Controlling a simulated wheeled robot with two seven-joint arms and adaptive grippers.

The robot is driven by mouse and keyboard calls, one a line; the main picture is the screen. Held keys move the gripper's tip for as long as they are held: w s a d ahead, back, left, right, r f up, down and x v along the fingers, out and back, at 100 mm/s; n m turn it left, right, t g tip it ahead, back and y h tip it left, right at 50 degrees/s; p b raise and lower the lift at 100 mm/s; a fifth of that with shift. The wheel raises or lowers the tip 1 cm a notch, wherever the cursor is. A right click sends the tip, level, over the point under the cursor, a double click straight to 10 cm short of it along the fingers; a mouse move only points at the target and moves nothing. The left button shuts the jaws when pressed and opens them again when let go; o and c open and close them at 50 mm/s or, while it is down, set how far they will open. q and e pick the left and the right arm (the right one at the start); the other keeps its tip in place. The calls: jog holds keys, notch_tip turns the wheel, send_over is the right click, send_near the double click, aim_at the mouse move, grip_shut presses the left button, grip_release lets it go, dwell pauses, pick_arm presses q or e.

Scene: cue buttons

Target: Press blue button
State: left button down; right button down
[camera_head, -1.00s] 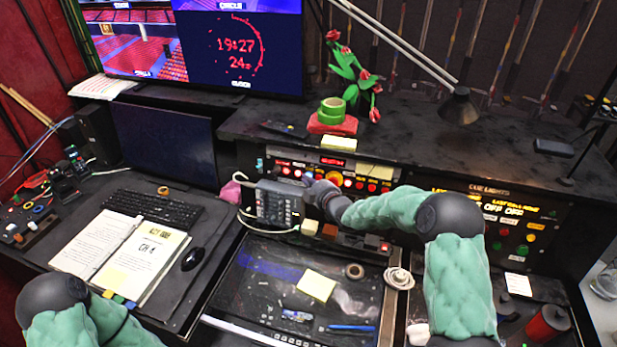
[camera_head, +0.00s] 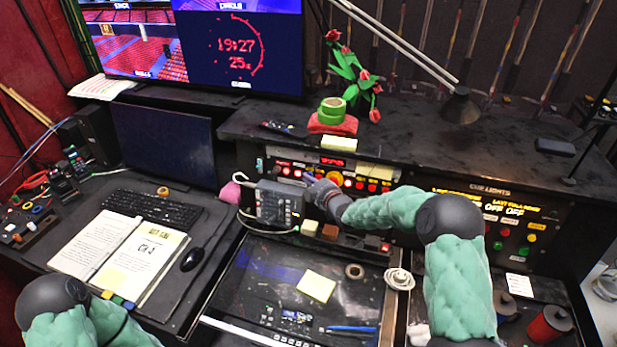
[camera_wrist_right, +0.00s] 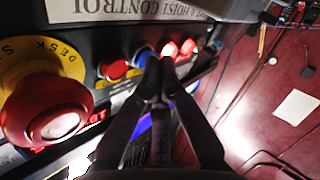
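The blue button (camera_wrist_right: 146,57) shows in the right wrist view. It sits in a row on the dark control panel, between a red button (camera_wrist_right: 115,69) and lit red buttons (camera_wrist_right: 170,50). My right gripper (camera_wrist_right: 160,64) is shut and empty, its fingertips together just in front of the blue button and partly overlapping it. I cannot tell whether they touch it. In the head view, my right gripper (camera_head: 307,178) reaches the panel from the right, and I cannot make out the blue button there. My left arm shows at the bottom left, with its gripper outside the view.
A large red emergency knob (camera_wrist_right: 45,105) on a yellow plate stands beside the buttons. A grey phone-like keypad box (camera_head: 279,203) is just below my right gripper.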

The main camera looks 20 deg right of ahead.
jog(key=shift+s, duration=0.1)
jog(key=shift+s+a+b, duration=0.25)
jog(key=shift+s+b, duration=0.05)
jog(key=shift+s+a+r, duration=0.15)
jog(key=shift+s+a, duration=0.05)
jog(key=shift+s, duration=0.05)
jog(key=shift+s+a+r+b, duration=0.2)
jog(key=shift+s+a+b, duration=0.4)
jog(key=shift+s, duration=0.45)
jog(key=shift+s+a+r+b, duration=0.15)
jog(key=shift+s+a+b, duration=0.2)
jog(key=shift+s+a, duration=0.55)
jog(key=shift+s+d, duration=0.1)
jog(key=shift+d, duration=0.05)
